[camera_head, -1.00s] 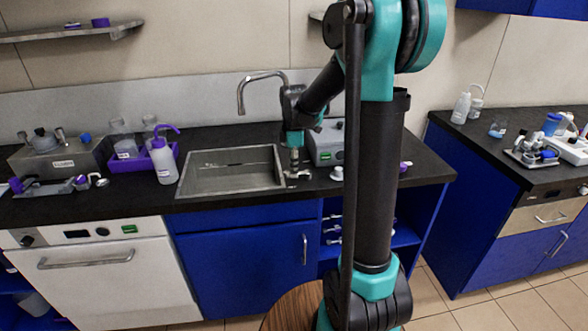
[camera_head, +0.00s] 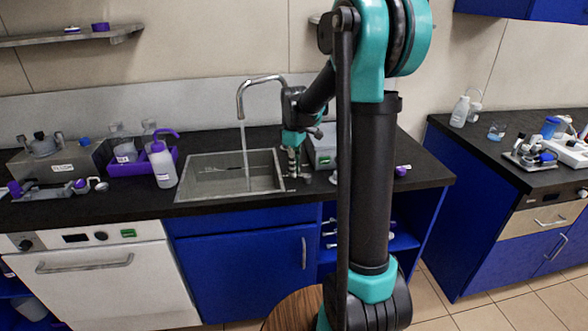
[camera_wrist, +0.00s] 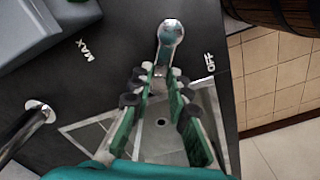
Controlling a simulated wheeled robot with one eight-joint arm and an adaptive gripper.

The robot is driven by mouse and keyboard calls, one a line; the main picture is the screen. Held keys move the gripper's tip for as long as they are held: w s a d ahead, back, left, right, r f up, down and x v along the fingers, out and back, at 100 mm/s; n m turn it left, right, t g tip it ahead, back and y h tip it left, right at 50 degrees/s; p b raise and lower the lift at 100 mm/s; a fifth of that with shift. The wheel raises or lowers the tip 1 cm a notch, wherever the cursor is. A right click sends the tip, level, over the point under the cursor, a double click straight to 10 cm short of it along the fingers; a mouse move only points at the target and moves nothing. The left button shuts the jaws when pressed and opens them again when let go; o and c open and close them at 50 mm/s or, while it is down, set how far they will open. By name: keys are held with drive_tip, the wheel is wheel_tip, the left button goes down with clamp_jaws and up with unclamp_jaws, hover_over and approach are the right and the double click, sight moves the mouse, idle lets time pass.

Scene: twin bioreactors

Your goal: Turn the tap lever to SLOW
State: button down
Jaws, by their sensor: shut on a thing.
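The tap lever (camera_wrist: 170,34) is a shiny metal part with a rounded end, between the printed MAX label (camera_wrist: 85,50) and the OFF label (camera_wrist: 210,62) in the wrist view. My gripper (camera_wrist: 161,78) is shut on the lever, with a finger on each side and the rounded end beyond the fingertips. I see no SLOW label. In the head view my gripper (camera_head: 292,172) is low over the counter, right of the sink (camera_head: 187,187). The curved tap spout (camera_head: 241,98) stands behind the sink, and a thin stream of water (camera_head: 245,150) falls from it.
A grey box (camera_head: 322,152) stands close behind and right of my gripper. A white wash bottle (camera_head: 162,165) and a purple tray (camera_head: 122,167) are left of the sink. The counter's front edge is close to my arm.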

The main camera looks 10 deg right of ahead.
idle(0.3)
drive_tip(key=c, duration=1.4)
unclamp_jaws()
drive_tip(key=shift+c, duration=0.2)
drive_tip(key=shift+r, duration=0.1)
wheel_tip(320, 180, up, 12)
drive_tip(key=s+d+f+m+t, duration=0.2)
drive_tip(key=s+f+m, duration=0.3)
drive_tip(key=s+f, duration=0.4)
drive_tip(key=s+d+f+m+t, duration=0.2)
drive_tip(key=s+f+m, duration=0.4)
drive_tip(key=s+f, duration=0.4)
drive_tip(key=s, duration=0.6)
drive_tip(key=shift+f, duration=0.2)
